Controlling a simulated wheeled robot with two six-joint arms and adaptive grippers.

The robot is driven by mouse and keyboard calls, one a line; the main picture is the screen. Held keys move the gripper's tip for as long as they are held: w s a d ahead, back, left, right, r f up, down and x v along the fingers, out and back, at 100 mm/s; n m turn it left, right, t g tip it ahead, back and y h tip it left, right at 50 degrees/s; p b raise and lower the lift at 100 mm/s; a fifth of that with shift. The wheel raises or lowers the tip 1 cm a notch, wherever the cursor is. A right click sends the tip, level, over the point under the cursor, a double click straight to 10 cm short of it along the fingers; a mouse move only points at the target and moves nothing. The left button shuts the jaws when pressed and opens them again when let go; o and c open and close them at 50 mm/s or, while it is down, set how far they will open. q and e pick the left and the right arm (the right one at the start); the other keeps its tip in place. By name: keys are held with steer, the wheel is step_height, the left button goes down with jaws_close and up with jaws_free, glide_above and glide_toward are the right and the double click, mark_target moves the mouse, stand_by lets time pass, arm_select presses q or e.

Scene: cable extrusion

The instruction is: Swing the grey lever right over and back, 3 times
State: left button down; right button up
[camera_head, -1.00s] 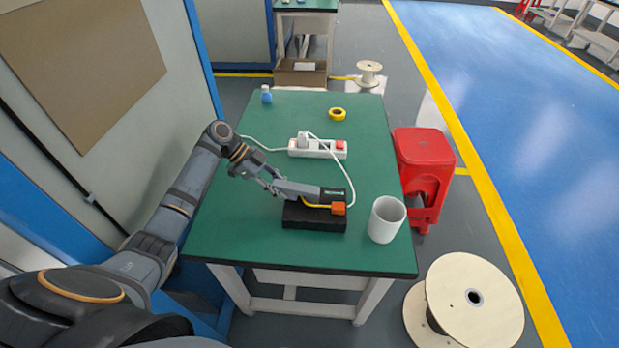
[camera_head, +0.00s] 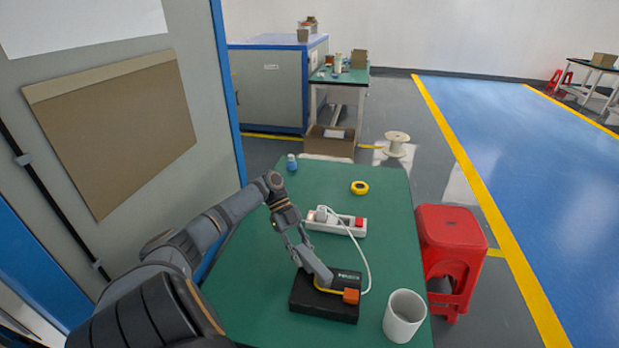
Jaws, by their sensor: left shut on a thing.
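The grey lever (camera_head: 318,269) belongs to a device with a black base (camera_head: 325,304) on the green table. The device has a dark labelled part (camera_head: 348,278), a yellow strip and an orange block (camera_head: 351,296). The lever slants up and to the left from the base. My left gripper (camera_head: 300,252) is shut on the lever's upper left end, and its fingers hide part of that end. My right gripper is not in view.
A white cup (camera_head: 404,316) stands right of the device. A white power strip (camera_head: 336,222) with a plug and looping white cable lies behind it. Yellow tape (camera_head: 359,187) and a small blue bottle (camera_head: 292,163) are farther back. A red stool (camera_head: 450,250) stands beside the table (camera_head: 375,205).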

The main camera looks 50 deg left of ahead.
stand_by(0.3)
arm_select(q)
steer(key=c, duration=1)
jaws_free()
steer(key=shift+c, duration=0.2)
steer(key=v, duration=0.7)
steer(key=shift+a+r, duration=0.15)
